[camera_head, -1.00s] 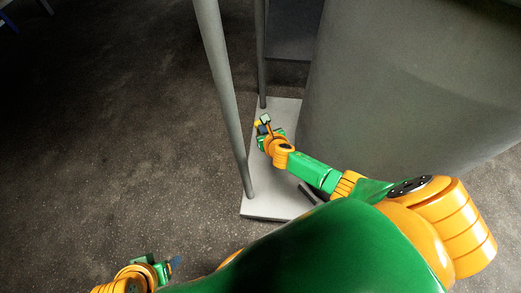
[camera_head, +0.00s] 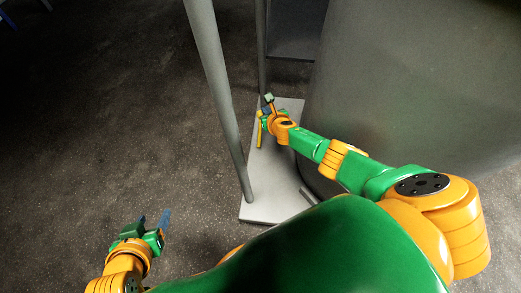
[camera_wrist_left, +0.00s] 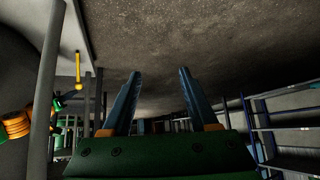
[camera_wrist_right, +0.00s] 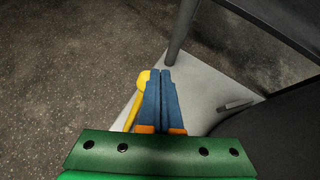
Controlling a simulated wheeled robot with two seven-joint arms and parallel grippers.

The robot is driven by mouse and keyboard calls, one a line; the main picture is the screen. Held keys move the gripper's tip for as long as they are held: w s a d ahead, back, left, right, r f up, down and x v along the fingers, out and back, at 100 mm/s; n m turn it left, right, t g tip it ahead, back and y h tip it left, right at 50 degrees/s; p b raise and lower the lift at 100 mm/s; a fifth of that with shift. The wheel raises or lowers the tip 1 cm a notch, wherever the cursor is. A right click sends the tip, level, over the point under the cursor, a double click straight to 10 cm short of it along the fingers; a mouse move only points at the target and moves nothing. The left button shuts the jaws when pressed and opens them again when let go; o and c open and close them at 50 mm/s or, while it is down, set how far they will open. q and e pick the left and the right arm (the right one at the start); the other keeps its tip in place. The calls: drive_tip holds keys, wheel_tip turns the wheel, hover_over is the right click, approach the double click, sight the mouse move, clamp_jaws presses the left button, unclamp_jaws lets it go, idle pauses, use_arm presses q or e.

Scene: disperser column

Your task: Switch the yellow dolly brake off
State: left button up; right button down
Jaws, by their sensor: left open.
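The yellow dolly brake (camera_head: 259,132) is a slim bar on the pale base plate (camera_head: 262,208), beside the grey column. In the right wrist view its rounded yellow end (camera_wrist_right: 143,81) and part of its bar show left of my fingers. It also shows in the left wrist view (camera_wrist_left: 78,72). My right gripper (camera_head: 268,102) is above the plate close to the brake. Its blue fingers (camera_wrist_right: 160,76) are together, with nothing seen between them; whether they touch the brake I cannot tell. My left gripper (camera_head: 153,221) is open and empty, left of the plate, away from the brake.
A grey post (camera_head: 217,92) rises from the plate's near left side, and another post (camera_head: 261,48) stands farther back. The large grey vessel (camera_head: 410,85) fills the right. The dark floor (camera_head: 95,120) at left is clear. Shelving (camera_wrist_left: 258,125) shows in the left wrist view.

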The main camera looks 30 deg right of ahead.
use_arm(q)
drive_tip(key=shift+w+r, duration=0.2)
drive_tip(key=shift+w, duration=0.05)
drive_tip(key=shift+d, duration=0.1)
drive_tip(key=s+a+f+g+p, duration=0.1)
drive_tip(key=s+f+g+p, duration=0.1)
drive_tip(key=s+f, duration=0.3)
drive_tip(key=s+a+f+g+y+p, duration=0.1)
drive_tip(key=s+f+g+p, duration=0.2)
drive_tip(key=f, duration=0.7)
drive_tip(key=shift+s+a+f+g+p, duration=0.2)
drive_tip(key=shift+s+a+g+p, duration=0.15)
drive_tip(key=shift+s+p, duration=0.55)
use_arm(e)
drive_tip(key=v, duration=0.7)
